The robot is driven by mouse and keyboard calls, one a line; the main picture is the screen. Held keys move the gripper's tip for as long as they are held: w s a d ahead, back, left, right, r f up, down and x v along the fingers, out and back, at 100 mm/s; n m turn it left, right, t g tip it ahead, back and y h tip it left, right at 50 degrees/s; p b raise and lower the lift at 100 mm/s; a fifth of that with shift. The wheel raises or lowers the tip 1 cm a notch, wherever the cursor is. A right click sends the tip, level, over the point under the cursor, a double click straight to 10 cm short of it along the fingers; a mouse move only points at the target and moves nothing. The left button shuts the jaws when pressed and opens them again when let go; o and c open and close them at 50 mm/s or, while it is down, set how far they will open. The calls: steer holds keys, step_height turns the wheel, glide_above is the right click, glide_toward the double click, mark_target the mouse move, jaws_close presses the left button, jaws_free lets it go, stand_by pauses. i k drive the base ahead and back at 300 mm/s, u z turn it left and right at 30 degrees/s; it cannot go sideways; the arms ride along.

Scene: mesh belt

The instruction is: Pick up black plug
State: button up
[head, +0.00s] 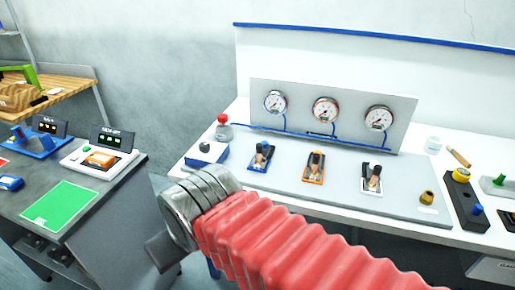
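No single item is clearly the black plug. Several small dark pieces stand on the bench: a dark knob (206,147) on a blue box at the left, and dark upright pieces on a blue base (260,153), an orange base (315,160) and a white base (373,174) below the gauges. My gripper (162,252) shows only as a grey part past the silver cuff of my red ribbed arm, at lower left over the gap between the benches. Its fingers cannot be made out, nor whether it holds anything. It is apart from the dark pieces.
A panel with three gauges (325,109) stands behind the bases. A red-topped bottle (223,128) is at the back left. A black box with a yellow knob (463,195) is at the right. A dark bench with a green mat (62,205) stands left, across a gap.

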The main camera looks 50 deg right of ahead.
mark_target(259, 147)
steer(key=u, duration=0.05)
steer(key=i, duration=0.95)
steer(key=z, duration=0.05)
